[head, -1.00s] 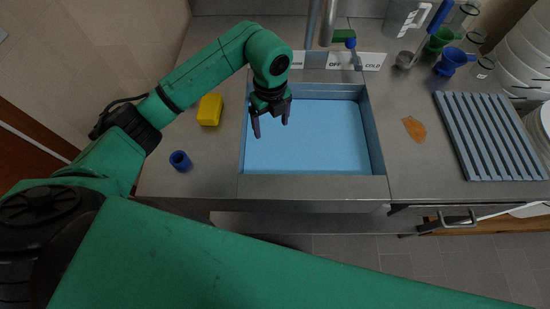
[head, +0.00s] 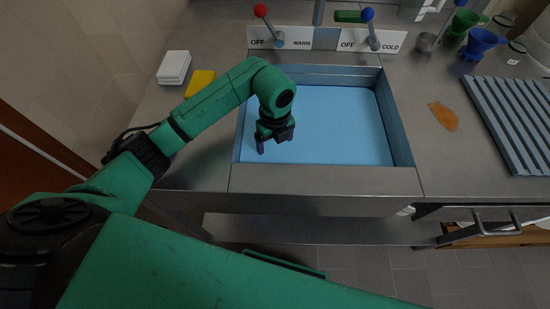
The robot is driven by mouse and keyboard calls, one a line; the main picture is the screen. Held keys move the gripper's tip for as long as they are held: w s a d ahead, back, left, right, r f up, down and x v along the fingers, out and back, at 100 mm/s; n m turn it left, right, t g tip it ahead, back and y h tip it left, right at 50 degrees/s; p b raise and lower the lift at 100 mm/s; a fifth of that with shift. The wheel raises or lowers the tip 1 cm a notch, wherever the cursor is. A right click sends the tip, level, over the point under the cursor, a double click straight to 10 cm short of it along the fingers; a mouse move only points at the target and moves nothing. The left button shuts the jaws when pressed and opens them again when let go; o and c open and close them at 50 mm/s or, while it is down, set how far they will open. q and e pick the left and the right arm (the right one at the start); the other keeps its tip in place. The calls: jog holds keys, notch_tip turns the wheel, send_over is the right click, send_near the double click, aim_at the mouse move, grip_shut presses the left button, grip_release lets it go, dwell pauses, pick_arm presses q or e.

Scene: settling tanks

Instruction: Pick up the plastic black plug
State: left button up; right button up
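I cannot make out a black plug anywhere in the head view. The sink (head: 335,125) has a light blue basin, and its visible floor looks empty. My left gripper (head: 275,142) is over the left part of the sink, pointing down. Its dark fingers are apart and nothing shows between them. The gripper and forearm hide part of the basin's left side. My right gripper is not in view.
A yellow sponge (head: 200,80) and a white stack (head: 174,67) lie left of the sink. Behind it are the warm lever (head: 268,25) and cold lever (head: 371,30). An orange-brown patch (head: 443,116) and a ribbed grey rack (head: 512,120) are on the right counter.

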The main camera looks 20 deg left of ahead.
pick_arm(q)
jog(key=shift+w+f, duration=0.1)
jog(key=shift+f, duration=0.1)
grip_shut()
